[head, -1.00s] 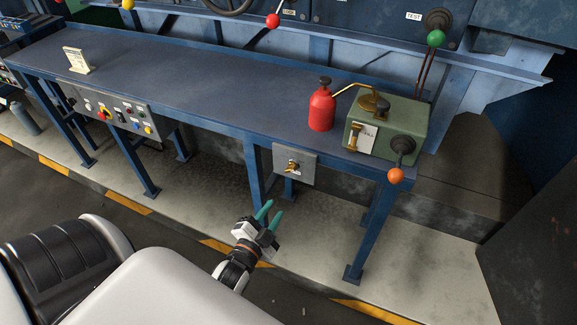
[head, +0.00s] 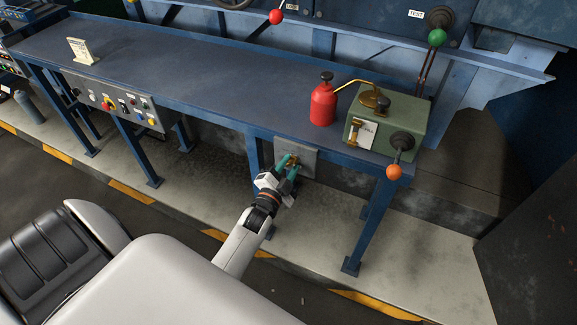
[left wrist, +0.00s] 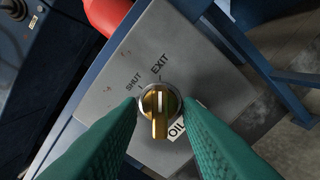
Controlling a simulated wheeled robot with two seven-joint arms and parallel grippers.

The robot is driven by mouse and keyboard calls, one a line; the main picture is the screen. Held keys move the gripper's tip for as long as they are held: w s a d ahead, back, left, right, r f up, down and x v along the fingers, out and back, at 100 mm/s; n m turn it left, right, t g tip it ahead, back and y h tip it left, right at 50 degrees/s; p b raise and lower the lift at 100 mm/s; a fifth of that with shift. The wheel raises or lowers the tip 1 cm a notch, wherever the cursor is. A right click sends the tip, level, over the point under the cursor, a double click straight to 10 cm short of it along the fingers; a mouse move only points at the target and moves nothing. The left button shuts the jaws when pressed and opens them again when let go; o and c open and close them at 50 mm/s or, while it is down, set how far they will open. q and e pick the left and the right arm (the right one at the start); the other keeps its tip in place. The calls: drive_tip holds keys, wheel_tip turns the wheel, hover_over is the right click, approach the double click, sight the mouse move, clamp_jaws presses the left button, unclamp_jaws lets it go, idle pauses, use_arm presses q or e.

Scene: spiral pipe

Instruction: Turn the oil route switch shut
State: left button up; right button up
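The oil route switch is a brass knob (left wrist: 160,110) on a grey metal panel (left wrist: 104,92), seen in the left wrist view. Its grip bar points down in that view, and its white line points up, close to the EXIT mark. The word SHUT is to the left of EXIT, and an OIL label is partly covered by a finger. In the head view the panel (head: 311,157) hangs under the bench's front edge. My left gripper (head: 290,163) is at the panel, its green fingers open on either side of the knob, with visible gaps. My right gripper is not in view.
The blue bench (head: 215,85) carries a red oil can (head: 323,105) and a green box (head: 405,118) with an orange-knobbed lever (head: 394,171). A bench leg (head: 364,230) stands right of the panel. A button panel (head: 112,100) hangs at left.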

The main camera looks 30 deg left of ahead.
use_arm(q)
drive_tip(key=shift+c, duration=0.3)
drive_tip(key=c, duration=0.6)
drive_tip(key=shift+n, duration=0.3)
drive_tip(key=n+p, duration=0.1)
drive_tip(key=n, duration=0.8)
drive_tip(key=shift+p, duration=0.4)
drive_tip(key=o, duration=0.7)
drive_tip(key=shift+c, duration=0.2)
